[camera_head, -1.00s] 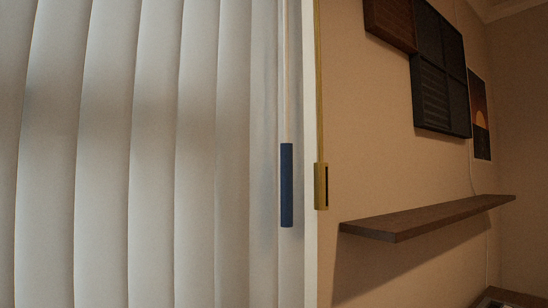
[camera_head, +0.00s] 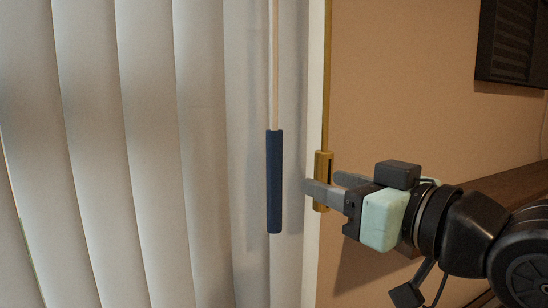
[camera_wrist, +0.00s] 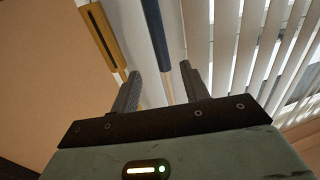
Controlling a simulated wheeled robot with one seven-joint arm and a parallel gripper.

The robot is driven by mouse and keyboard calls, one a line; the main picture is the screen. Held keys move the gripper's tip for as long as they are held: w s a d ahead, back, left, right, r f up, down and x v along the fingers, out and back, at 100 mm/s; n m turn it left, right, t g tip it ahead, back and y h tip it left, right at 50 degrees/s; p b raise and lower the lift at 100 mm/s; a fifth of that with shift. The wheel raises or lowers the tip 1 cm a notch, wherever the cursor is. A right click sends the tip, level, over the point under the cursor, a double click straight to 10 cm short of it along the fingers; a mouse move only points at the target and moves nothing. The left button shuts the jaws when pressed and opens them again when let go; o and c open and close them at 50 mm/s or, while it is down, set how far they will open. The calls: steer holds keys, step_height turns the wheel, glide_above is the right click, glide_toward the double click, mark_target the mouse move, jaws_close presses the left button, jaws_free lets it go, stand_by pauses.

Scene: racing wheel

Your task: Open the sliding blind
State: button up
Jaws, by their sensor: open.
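The sliding blind (camera_head: 150,150) has tall pale vertical slats that fill the left of the head view; its slats also show at the upper right of the wrist view (camera_wrist: 240,40). A dark blue handle (camera_head: 274,182) hangs upright on a thin light rod in front of the slats near their right end. It also shows in the wrist view (camera_wrist: 178,45), ahead of the fingers. My gripper (camera_head: 322,184) is open and empty, to the right of the blue handle and apart from it. It points left; both fingers show in the wrist view (camera_wrist: 163,80).
A brass fitting (camera_head: 323,165) with a dark slot sits at the window's right edge, close behind my fingers. A brown shelf (camera_head: 510,186) runs behind my arm. A dark panel (camera_head: 512,45) hangs on the tan wall.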

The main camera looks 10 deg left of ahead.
mark_target(279, 165)
steer(key=p+x, duration=0.5)
steer(key=x, duration=0.7)
steer(key=shift+a+r, duration=0.15)
steer(key=shift+w+a+p, duration=0.45)
steer(key=shift+w+a, duration=0.05)
jaws_close()
